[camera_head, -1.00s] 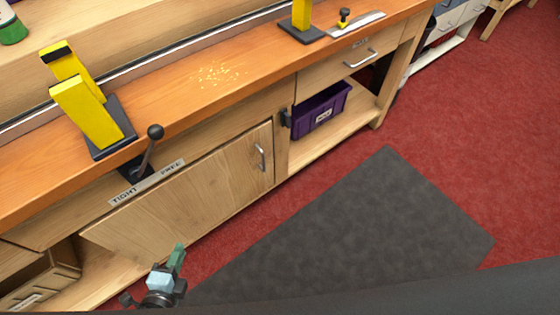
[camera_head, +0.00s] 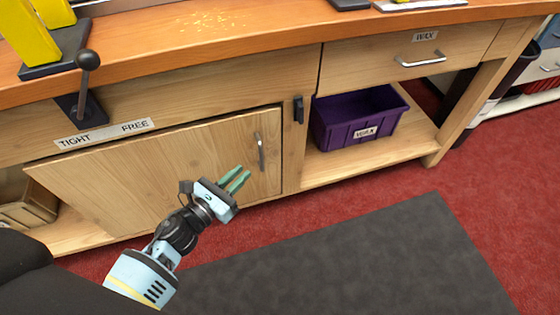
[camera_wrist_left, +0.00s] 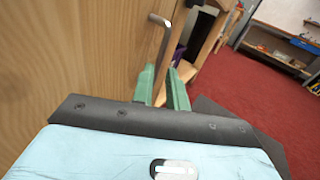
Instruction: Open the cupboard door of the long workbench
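The cupboard door (camera_head: 130,180) is a pale wooden panel in the front of the long workbench (camera_head: 210,95). It appears closed. Its upright metal handle (camera_head: 260,151) is near the right edge. In the left wrist view the handle (camera_wrist_left: 164,35) stands beyond the fingertips, slightly above them. My left gripper (camera_head: 243,176) is in front of the door, below and left of the handle in the head view. Its green fingers (camera_wrist_left: 163,75) are apart with nothing between them, and they do not touch the handle. My right gripper is not in view.
A black catch (camera_head: 299,109) is on the post right of the door. A purple bin (camera_head: 345,125) sits on the open shelf under the WAX drawer (camera_head: 400,62). A black-knobbed lever (camera_head: 87,80) stands above the door. A grey mat (camera_head: 350,260) lies on clear red floor.

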